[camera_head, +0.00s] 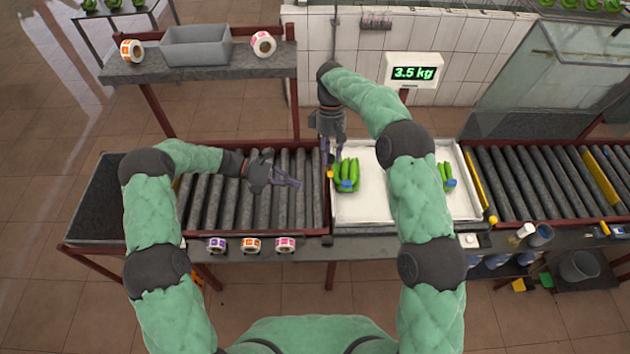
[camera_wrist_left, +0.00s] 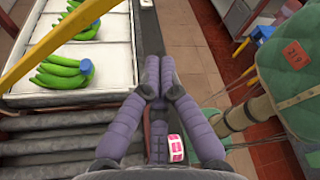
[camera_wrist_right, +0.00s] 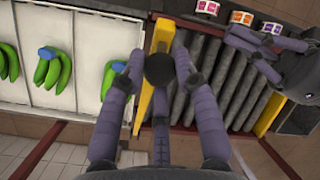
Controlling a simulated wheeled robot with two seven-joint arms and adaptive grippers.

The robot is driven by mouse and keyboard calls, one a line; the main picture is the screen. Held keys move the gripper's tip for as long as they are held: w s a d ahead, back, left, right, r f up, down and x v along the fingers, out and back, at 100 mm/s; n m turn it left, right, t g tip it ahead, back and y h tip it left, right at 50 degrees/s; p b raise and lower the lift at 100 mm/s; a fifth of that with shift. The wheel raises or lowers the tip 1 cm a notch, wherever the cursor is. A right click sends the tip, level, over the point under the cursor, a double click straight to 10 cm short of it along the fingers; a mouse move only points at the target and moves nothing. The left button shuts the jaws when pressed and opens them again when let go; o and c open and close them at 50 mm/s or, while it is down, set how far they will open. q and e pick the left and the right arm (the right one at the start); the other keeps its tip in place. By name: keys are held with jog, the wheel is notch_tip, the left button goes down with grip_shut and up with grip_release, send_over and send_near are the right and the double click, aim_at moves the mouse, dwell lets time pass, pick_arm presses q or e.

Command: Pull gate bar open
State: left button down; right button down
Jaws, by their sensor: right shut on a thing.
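The yellow gate bar (camera_wrist_right: 157,70) stands on edge between the white tray and the rollers in the right wrist view. My right gripper (camera_wrist_right: 150,66) is shut on it, fingers on either side, with a round black part between them. In the head view my right gripper (camera_head: 330,150) reaches down at the tray's left edge, mostly hiding the bar; a yellow end (camera_head: 330,174) shows. The bar crosses the upper left of the left wrist view (camera_wrist_left: 50,42). My left gripper (camera_wrist_left: 160,68) is empty over the left rollers, its fingertips together.
The white weighing tray (camera_head: 375,212) holds bunches of green bananas (camera_head: 347,175). A second yellow bar (camera_head: 475,185) stands at its right edge. Several tape rolls (camera_head: 251,245) lie along the front ledge. A shelf with a grey bin (camera_head: 196,47) rises behind the left rollers.

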aim_at(328, 169)
jog(key=shift+f, duration=0.15)
pick_arm(q)
jog(key=d, duration=0.9)
jog(key=shift+w+d+r, duration=0.15)
jog(key=shift+w+r, duration=0.05)
jog(key=shift+r, duration=0.1)
pick_arm(e)
jog(key=shift+w, duration=0.1)
jog(key=shift+a+f, duration=0.1)
jog(key=shift+f, duration=0.05)
pick_arm(q)
jog(key=w+r, duration=0.2)
jog(key=r, duration=0.1)
jog(key=shift+w+r, duration=0.2)
jog(key=shift+w, duration=0.15)
pick_arm(e)
jog(key=shift+f, duration=0.2)
jog(key=c, duration=0.9)
grip_release()
pick_arm(q)
jog(key=shift+f, duration=0.15)
pick_arm(e)
jog(key=shift+r, duration=0.1)
pick_arm(q)
jog(key=shift+s+a+f, duration=0.2)
jog(key=shift+a, duration=0.1)
pick_arm(e)
jog(key=shift+w+r, duration=0.15)
jog(key=shift+r, duration=0.2)
